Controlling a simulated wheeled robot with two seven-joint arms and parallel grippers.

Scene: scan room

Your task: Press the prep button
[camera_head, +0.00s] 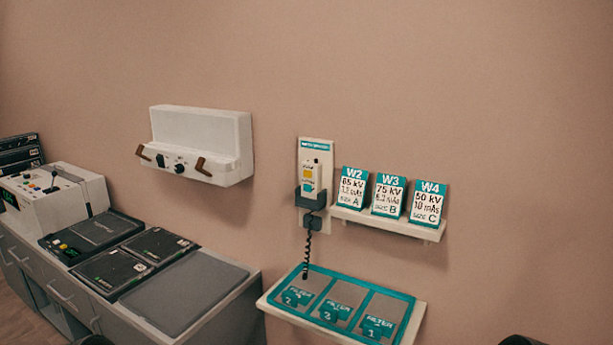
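A white hand switch (309,178) with an orange-yellow button hangs upright in a dark holder (311,199) on a pale wall plate. A coiled black cord (307,258) hangs below it. A white control console (45,195) with several small coloured buttons and a lever stands at the far left. The button labels are too small to read, so I cannot tell which one is prep. Neither gripper can be made out; only dark rounded bits show at the bottom edge.
A wall shelf (387,222) holds cards W2, W3 and W4. Below, a teal-edged tray (338,300) holds filters. Dark flat panels (124,265) and a bare grey plate (184,291) lie on the left cabinet. A white wall unit (202,143) has brown handles. The right wall is clear.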

